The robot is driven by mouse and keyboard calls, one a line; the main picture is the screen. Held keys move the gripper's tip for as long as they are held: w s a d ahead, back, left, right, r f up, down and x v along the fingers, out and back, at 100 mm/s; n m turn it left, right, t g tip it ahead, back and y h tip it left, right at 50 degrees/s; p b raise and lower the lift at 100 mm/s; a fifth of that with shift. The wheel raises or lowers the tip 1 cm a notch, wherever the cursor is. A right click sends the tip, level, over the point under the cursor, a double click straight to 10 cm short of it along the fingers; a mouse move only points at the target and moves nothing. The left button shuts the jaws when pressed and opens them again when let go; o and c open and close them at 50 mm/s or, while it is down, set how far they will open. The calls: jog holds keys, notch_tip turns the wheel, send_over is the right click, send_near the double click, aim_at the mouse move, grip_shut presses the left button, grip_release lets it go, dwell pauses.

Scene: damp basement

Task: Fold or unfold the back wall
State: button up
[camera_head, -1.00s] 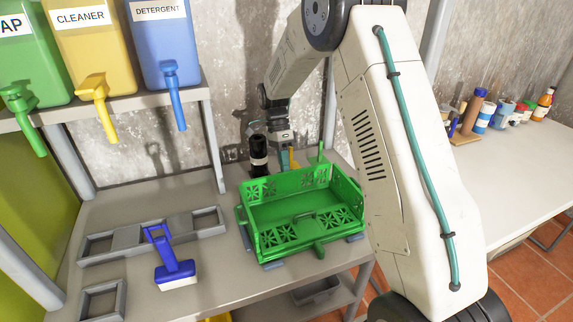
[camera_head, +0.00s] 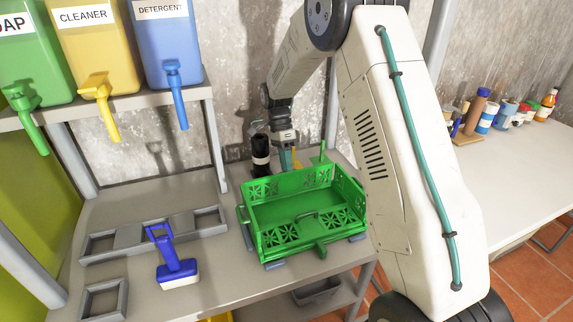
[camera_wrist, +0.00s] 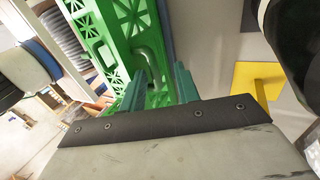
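The green folding crate (camera_head: 322,251) sits on the grey workbench, and it also shows in the wrist view (camera_wrist: 100,45). Its back wall (camera_head: 290,184) stands up along the far side, with lattice cutouts. The right side wall (camera_head: 350,194) also looks upright. My gripper (camera_head: 290,160) points down just behind the back wall, its tips partly hidden by the wall. In the wrist view its two teal fingers (camera_wrist: 158,88) are apart, with green crate parts seen beyond and between them. I cannot tell whether they touch the wall.
A black bottle (camera_head: 260,160) stands close left of my gripper. A yellow item (camera_head: 297,160) is right beside it, also in the wrist view (camera_wrist: 258,79). A blue-handled brush (camera_head: 176,268) and grey trays (camera_head: 125,240) lie left. Dispensers (camera_head: 170,55) stand on a shelf above.

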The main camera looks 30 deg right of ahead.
jog(key=v, duration=0.7)
jog(key=shift+w+r, duration=0.15)
jog(key=shift+r, duration=0.2)
jog(key=s+a+r+n+t, duration=0.2)
jog(key=s+r+n, duration=0.2)
jog(key=s, duration=0.9)
jog(key=s+a+r+n+t, duration=0.2)
jog(key=s+r+n, duration=0.2)
jog(key=s+n, duration=0.5)
jog(key=s+a+r+n+t, duration=0.2)
jog(key=s+n, duration=0.4)
jog(key=s, duration=1.1)
notch_tip(320, 180, up, 2)
jog(key=shift+s+a+r+t+h, duration=0.1)
jog(key=shift+s+a+t+h, duration=0.15)
jog(key=shift+a, duration=0.2)
